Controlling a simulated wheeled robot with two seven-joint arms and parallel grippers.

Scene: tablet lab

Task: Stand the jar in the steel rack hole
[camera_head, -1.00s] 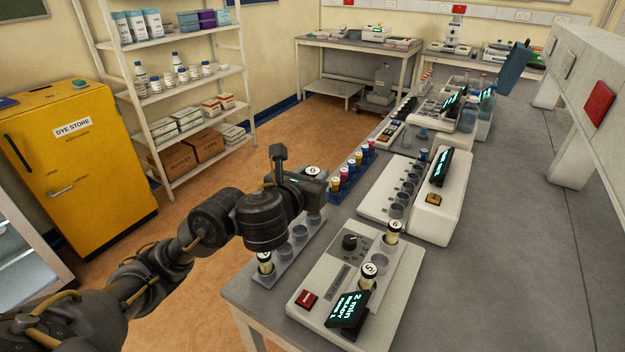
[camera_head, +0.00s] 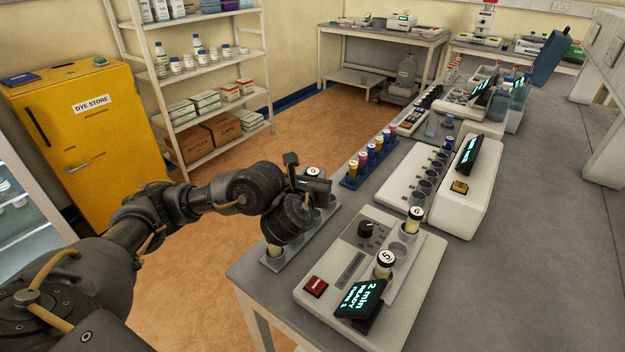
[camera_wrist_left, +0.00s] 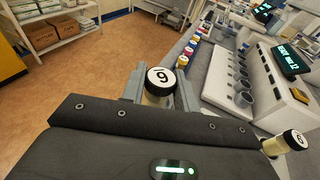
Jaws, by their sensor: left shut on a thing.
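My left gripper (camera_head: 312,182) is shut on a jar (camera_wrist_left: 158,92) with a pale body and a dark cap; its round white label reads like a 9 or 6. In the head view the jar's cap (camera_head: 313,171) shows just past the gripper. The grey steel rack (camera_head: 318,217) lies along the bench's left edge, below and beside the gripper. My wrist hides part of the rack. I cannot tell whether the held jar's bottom is above a hole or inside one. My right gripper is not in view.
A white timer device (camera_head: 330,270) holds jars labelled 5 (camera_head: 384,264) and 6 (camera_head: 413,220) close to the right. A blue rack (camera_head: 349,183) with coloured vials lies just beyond. A long white instrument (camera_head: 400,185) stands behind. The bench's right side is clear.

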